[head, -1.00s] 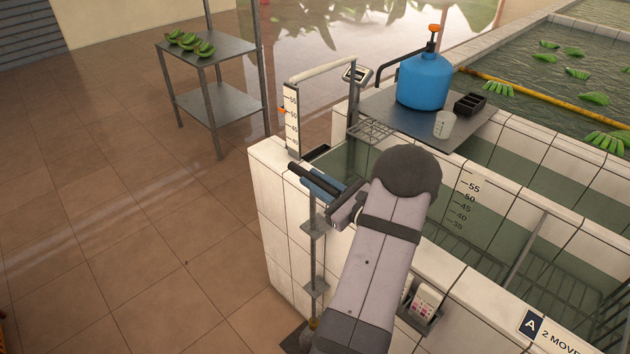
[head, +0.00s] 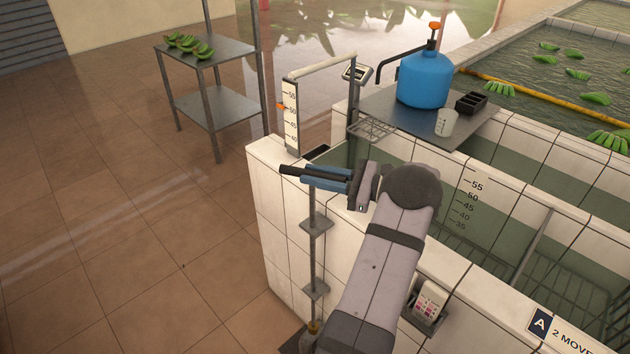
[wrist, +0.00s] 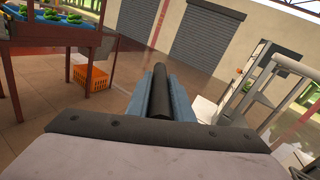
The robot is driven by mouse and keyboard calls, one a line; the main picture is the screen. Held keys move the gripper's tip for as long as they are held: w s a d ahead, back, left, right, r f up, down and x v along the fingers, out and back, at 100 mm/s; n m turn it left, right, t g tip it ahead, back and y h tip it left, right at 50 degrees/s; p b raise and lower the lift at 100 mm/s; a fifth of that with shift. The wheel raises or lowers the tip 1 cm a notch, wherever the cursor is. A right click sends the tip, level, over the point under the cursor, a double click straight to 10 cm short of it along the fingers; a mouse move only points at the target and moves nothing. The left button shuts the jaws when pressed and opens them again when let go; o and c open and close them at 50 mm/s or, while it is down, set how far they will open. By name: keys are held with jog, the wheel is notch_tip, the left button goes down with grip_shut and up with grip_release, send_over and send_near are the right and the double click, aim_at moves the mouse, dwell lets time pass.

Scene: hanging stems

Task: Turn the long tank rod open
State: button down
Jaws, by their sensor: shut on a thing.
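The long tank rod (head: 313,262) stands upright along the outside of the tiled tank's end wall, running through two grey brackets to a brass-coloured fitting (head: 313,327) near the floor. Its black handle (head: 287,170) sticks out to the left at the top. My gripper (head: 304,178) has its blue fingers shut along the handle from the right. In the wrist view the black handle (wrist: 160,88) lies between both blue fingers and its end points away from me. The fingers and wrist hide the handle's inner end and the rod's top.
The tiled tank wall (head: 285,215) is close beside and below my gripper. A white level gauge (head: 291,118) stands just behind the handle. A blue jug (head: 423,80) and a beaker (head: 445,122) sit on a grey shelf farther back.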

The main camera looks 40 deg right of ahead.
jog(key=shift+n+g+y+b, duration=0.55)
jog(key=shift+n+g+y, duration=0.85)
jog(key=shift+y, duration=0.5)
jog(key=shift+w+d+n+g+y, duration=0.1)
jog(key=shift+n+g+y, duration=0.2)
jog(key=shift+n+y, duration=0.2)
jog(key=shift+r, duration=0.1)
jog(key=c, duration=1.6)
grip_release()
jog(key=shift+o, duration=0.2)
notch_tip(320, 180, up, 10)
jog(key=shift+b, duration=0.9)
jog(key=shift+c, duration=0.4)
